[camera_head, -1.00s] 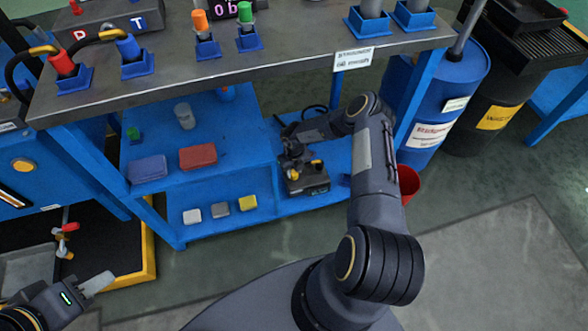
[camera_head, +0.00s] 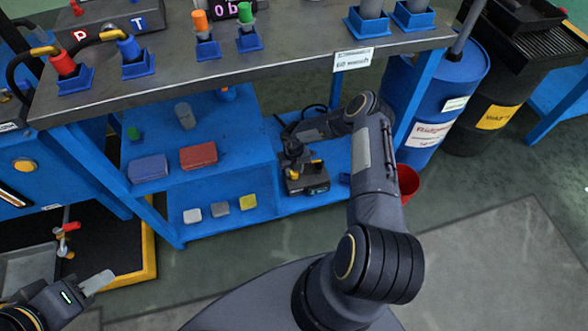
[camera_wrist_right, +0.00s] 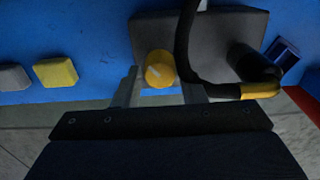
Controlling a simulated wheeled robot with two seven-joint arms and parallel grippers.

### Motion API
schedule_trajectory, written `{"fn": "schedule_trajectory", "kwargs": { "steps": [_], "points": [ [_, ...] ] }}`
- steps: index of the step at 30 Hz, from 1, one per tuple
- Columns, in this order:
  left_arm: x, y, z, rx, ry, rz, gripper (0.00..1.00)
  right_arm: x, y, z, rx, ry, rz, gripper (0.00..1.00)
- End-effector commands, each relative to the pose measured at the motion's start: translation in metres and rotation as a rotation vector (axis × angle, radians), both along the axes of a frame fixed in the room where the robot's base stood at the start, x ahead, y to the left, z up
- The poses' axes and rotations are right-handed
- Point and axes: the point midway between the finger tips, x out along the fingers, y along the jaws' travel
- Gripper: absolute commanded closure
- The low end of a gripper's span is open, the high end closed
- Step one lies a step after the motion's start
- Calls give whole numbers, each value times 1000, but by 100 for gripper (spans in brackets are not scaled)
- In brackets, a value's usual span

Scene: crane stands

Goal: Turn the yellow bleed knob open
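The yellow bleed knob (camera_wrist_right: 159,70) is a round knob with a pale mark on its face, on a dark grey pump unit (camera_wrist_right: 225,38). In the right wrist view my right gripper (camera_wrist_right: 160,88) is open, with one finger on each side of the knob. A gap shows beside the knob; I cannot tell whether either finger touches it. In the head view the pump unit (camera_head: 307,186) stands on the blue lower shelf, and my right wrist partly hides it. My left gripper (camera_head: 97,284) is at the lower left, away from the pump; its finger gap is unclear.
A black hose with a yellow end (camera_wrist_right: 260,90) runs right of the knob. Yellow (camera_head: 248,202) and grey (camera_head: 220,208) blocks sit left of the pump on the shelf (camera_head: 270,207). A red bucket (camera_head: 408,183) stands to the right. The bench top (camera_head: 290,52) overhangs the shelves.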

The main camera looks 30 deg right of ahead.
Motion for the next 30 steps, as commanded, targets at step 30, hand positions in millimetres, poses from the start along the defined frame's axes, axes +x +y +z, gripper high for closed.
{"fn": "schedule_trajectory", "kwargs": {
  "steps": [30],
  "points": [
    [0, 0, -16, 0, 0, 0, 64, 0, 0, -2, 0, -1, 755, 46]
  ]
}}
